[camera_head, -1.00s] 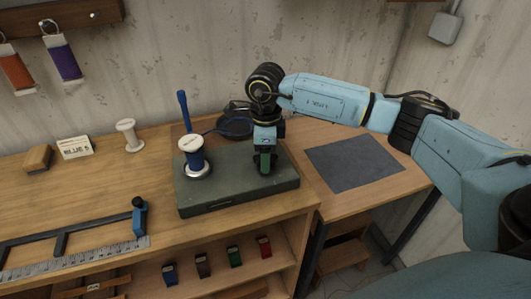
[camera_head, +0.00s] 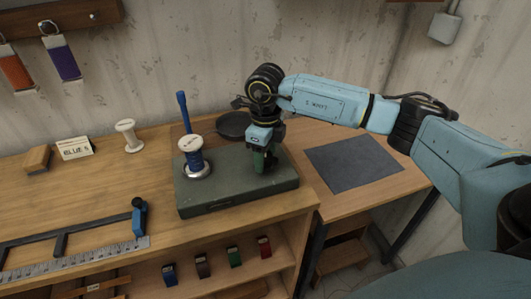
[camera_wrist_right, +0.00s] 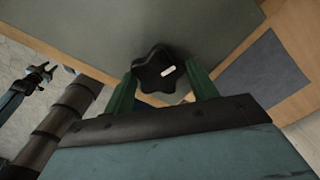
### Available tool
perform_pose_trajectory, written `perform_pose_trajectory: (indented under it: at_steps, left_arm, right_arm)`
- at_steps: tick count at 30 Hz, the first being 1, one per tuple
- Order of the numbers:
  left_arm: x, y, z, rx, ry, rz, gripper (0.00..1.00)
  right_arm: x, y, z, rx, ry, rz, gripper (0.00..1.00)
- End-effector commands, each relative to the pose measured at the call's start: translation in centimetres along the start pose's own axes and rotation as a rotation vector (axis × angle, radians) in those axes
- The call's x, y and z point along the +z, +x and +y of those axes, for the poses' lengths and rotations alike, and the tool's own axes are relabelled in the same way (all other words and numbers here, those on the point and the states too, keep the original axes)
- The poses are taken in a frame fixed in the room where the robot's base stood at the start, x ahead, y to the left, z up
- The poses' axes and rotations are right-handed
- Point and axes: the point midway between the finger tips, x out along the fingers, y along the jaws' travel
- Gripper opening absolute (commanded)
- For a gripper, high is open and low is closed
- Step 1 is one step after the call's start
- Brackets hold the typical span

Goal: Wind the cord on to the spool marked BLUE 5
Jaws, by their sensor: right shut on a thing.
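A white-flanged spool (camera_head: 191,157) with blue cord wound on it stands upright on the left of a dark green winder box (camera_head: 225,195). Its top label is too small to read. No loose cord shows between it and the dark round dish (camera_head: 233,124) behind the box. My right gripper (camera_head: 262,163) points down at the box's right side. In the right wrist view its green fingers are shut on a black star-shaped knob (camera_wrist_right: 153,70) with a white mark. My left gripper is not seen in the head view.
A card (camera_head: 75,147) reading BLUE 5 stands between a wooden block (camera_head: 37,158) and an empty white spool (camera_head: 129,136). A blue upright handle (camera_head: 183,111) rises behind the wound spool. A dark mat (camera_head: 352,162) lies bare at right.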

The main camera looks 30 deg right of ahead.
Motion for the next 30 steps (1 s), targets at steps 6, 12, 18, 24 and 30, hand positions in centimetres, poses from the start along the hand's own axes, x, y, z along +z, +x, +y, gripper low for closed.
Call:
perform_pose_trajectory:
  at_steps: [6, 12, 18, 24, 30]
  left_arm:
    - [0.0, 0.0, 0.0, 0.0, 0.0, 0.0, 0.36]
    - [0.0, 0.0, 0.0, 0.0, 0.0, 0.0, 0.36]
    - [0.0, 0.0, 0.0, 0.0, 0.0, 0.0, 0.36]
    - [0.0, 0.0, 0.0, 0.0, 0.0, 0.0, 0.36]
    - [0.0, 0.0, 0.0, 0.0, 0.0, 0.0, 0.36]
  right_arm:
    - [0.1, -0.2, -0.1, -0.002, 0.0, -0.003, 0.62]
    - [0.0, -0.1, -0.1, -0.001, 0.0, -0.002, 0.79]
    - [0.0, -0.1, 0.0, 0.0, -0.001, -0.001, 0.79]
    - [0.1, -2.0, -0.1, -0.001, -0.001, -0.005, 0.79]
    - [0.1, -6.5, -0.1, -0.003, -0.002, -0.006, 0.79]
